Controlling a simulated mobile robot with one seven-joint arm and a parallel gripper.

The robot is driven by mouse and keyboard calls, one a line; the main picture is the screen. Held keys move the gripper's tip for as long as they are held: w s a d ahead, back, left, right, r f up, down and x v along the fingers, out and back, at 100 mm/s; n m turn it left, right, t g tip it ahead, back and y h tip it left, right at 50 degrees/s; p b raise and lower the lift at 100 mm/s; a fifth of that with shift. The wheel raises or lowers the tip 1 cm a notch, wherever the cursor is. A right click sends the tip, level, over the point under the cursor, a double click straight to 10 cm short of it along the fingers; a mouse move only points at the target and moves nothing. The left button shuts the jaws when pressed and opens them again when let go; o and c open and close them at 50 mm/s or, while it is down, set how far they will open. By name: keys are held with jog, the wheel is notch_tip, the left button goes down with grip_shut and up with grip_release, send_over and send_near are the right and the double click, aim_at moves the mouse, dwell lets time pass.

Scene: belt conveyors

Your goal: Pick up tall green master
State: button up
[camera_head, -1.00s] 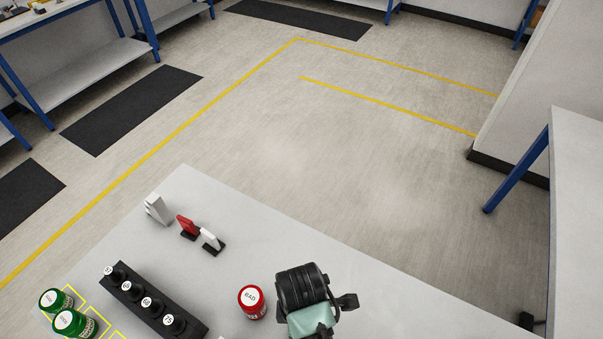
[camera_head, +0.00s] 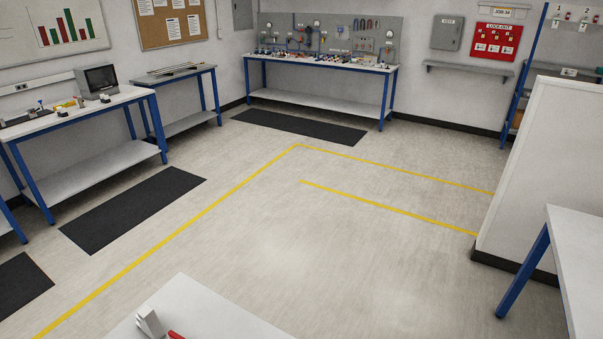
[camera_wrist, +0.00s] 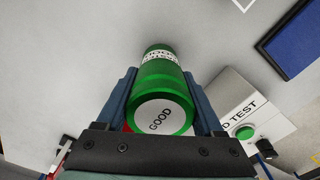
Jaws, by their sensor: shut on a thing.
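In the wrist view the tall green master (camera_wrist: 163,82) is a green cylinder with a white end marked GOOD and a white printed band near its far end. My gripper (camera_wrist: 162,75) is shut on it, with a dark blue finger against each side. A sliver of red shows beside its near end; I cannot tell what it belongs to. The head view shows neither my gripper nor the green master.
A light box lettered "D TEST" with a green button (camera_wrist: 244,132) is right of my gripper. In the head view a white table corner (camera_head: 205,310) carries a small white block (camera_head: 149,322). Workbenches (camera_head: 325,62) line the walls; the middle floor is clear.

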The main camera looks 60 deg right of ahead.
grip_shut()
